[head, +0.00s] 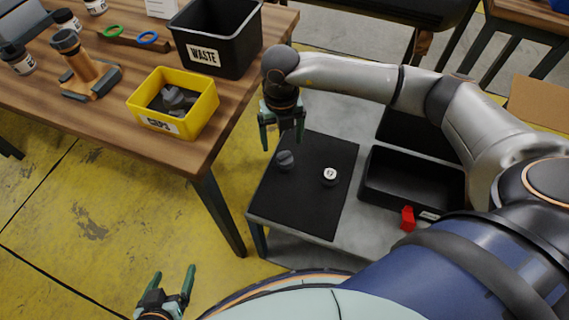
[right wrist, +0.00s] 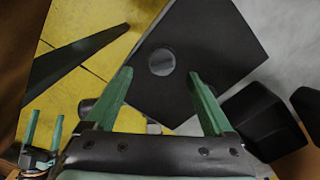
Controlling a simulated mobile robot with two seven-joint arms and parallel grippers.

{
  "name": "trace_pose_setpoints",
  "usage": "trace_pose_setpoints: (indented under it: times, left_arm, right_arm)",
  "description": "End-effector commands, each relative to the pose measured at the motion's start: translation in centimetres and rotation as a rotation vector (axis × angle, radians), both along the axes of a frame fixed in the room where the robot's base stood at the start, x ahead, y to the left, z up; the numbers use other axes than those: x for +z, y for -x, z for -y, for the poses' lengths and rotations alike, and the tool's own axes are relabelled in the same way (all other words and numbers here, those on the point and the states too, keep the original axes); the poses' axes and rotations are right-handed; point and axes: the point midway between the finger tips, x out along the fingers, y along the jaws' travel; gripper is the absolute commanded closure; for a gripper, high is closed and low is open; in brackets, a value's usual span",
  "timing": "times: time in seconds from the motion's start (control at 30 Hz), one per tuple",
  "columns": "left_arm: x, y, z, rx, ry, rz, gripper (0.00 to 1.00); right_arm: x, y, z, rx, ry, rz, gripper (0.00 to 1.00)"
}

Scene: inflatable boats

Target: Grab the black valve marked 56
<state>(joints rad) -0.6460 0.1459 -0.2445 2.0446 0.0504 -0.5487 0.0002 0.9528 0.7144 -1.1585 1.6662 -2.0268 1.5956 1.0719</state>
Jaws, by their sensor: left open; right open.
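Two small round black pieces rest on a black mat (head: 318,210) on the low grey table. One has a dark top (head: 285,161); the other has a white, marked top (head: 330,177), with the marking too small to read surely. I cannot read 56 on either. My right gripper (head: 282,134) is open and empty, pointing down above the dark-topped piece. In the right wrist view, a round dark disc (right wrist: 161,62) shows on the mat, beyond and between the fingertips. My left gripper (head: 176,283) is open and empty over the floor, low in the head view.
A black bin (head: 410,183) with a red piece (head: 407,218) at its front stands right of the mat.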

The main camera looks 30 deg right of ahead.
Motion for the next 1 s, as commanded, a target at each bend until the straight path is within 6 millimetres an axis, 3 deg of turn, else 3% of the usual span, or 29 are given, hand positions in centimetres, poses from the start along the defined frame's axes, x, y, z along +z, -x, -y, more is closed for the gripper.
trace_pose_setpoints:
  times: [0.1, 0.37, 0.63, 0.97, 1.0]
  left_arm:
    - [-0.4, 0.0, -0.1, 0.000, -0.001, 0.000, 0.13]
    - [-0.5, 0.1, -0.1, 0.001, -0.002, 0.000, 0.13]
    - [-1.1, 0.0, -0.1, 0.001, -0.001, 0.002, 0.13]
    - [-0.9, -0.1, -0.2, 0.002, -0.001, 0.006, 0.13]
    - [-0.8, -0.1, -0.2, 0.002, -0.001, 0.006, 0.13]
  right_arm:
    - [-2.3, 0.1, -0.1, 0.002, -0.001, -0.002, 0.13]
    - [-4.4, 0.2, 0.0, 0.002, -0.002, -0.002, 0.13]
    - [-8.3, 0.6, 0.4, 0.003, -0.004, 0.000, 0.13]
    - [-8.9, 0.6, 0.3, 0.004, -0.005, 0.001, 0.13]
    - [-8.9, 0.6, 0.3, 0.004, -0.005, 0.001, 0.16]
